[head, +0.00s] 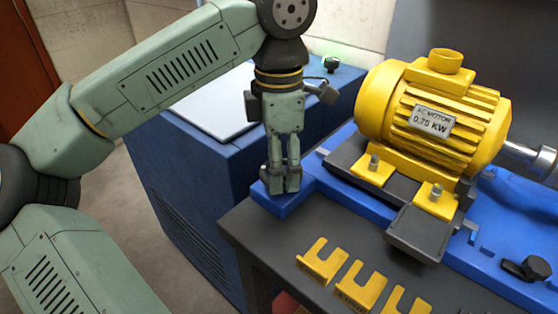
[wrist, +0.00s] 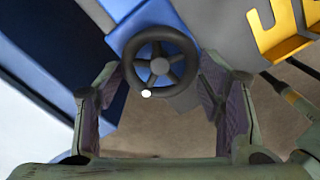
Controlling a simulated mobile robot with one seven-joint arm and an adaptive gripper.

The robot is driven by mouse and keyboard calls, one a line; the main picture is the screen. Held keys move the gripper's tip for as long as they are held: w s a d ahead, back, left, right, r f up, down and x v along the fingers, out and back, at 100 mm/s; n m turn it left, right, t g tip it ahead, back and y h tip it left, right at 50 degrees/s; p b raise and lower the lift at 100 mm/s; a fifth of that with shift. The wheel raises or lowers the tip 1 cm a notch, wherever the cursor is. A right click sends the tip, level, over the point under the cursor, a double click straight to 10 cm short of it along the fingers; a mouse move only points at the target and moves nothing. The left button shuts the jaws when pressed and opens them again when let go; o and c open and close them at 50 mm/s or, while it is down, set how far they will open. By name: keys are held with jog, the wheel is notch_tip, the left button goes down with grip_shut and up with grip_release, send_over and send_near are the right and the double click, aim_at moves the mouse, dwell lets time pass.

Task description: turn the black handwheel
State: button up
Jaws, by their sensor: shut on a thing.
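The black handwheel (wrist: 160,66) shows in the wrist view, a dark spoked ring with a round hub and a white spot on its near rim. It sits at the end of the blue bed. My gripper (head: 283,186) points down at the left end of that bed in the head view.
A yellow motor (head: 425,105) stands on the blue bed (head: 340,140) to the right. Several yellow slotted shims (head: 322,260) lie on the dark bench (head: 262,232). A black knob (head: 528,268) sits at the lower right. A blue cabinet (head: 190,185) stands behind.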

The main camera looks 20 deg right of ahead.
jog(key=m, duration=0.3)
jog(key=shift+m, duration=0.4)
jog(key=m, duration=0.3)
jog(key=shift+w+d+m, duration=0.1)
jog(key=shift+m, duration=0.2)
jog(key=m+p, duration=0.1)
jog(key=m, duration=0.2)
jog(key=shift+m, duration=0.4)
jog(key=m, duration=0.3)
jog(key=shift+d+m, duration=0.1)
jog(key=shift+m, duration=0.2)
jog(key=m+p, duration=0.1)
jog(key=m, duration=0.2)
jog(key=shift+w+m, duration=0.1)
jog(key=shift+m, duration=0.2)
jog(key=m, duration=0.3)
jog(key=shift+d+m, duration=0.1)
jog(key=shift+m, duration=0.2)
jog(key=m, duration=0.3)
jog(key=shift+m+p, duration=0.3)
jog(key=shift+d+m, duration=0.1)
jog(key=shift+m, duration=1.7)
